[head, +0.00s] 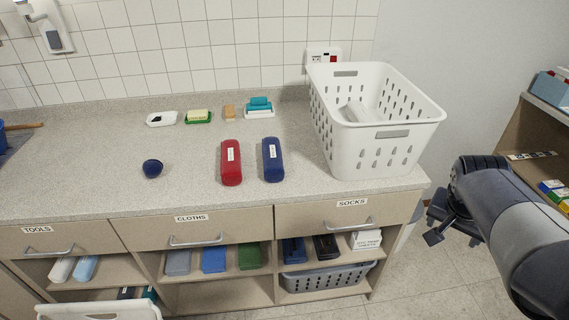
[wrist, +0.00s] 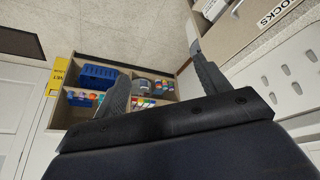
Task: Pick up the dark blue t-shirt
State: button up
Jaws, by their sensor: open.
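A dark blue roll with a white label (head: 272,160), which looks like the rolled t-shirt, lies on the speckled grey counter (head: 100,190). It is left of the white laundry basket and right of a similar red roll (head: 231,163). A small dark blue ball-shaped bundle (head: 152,168) lies further left. My gripper (wrist: 157,50) is open and empty in the wrist view, with shelves and floor beyond its fingers. In the head view my arm is at the right, beyond the counter's end and away from the roll. The wrist view does not show the roll.
The tall white basket (head: 384,154) stands at the counter's right end, between my arm and the rolls. The counter's front middle is clear. An open shelf (wrist: 150,70) shows ahead.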

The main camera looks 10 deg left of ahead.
aim_at(273, 162)
jog(key=u, duration=1.3)
jog(key=i+l+u, duration=0.25)
jog(key=i+l, duration=0.2)
jog(key=i+l+u, duration=0.2)
jog(key=i+l, duration=0.2)
jog(key=l, duration=0.2)
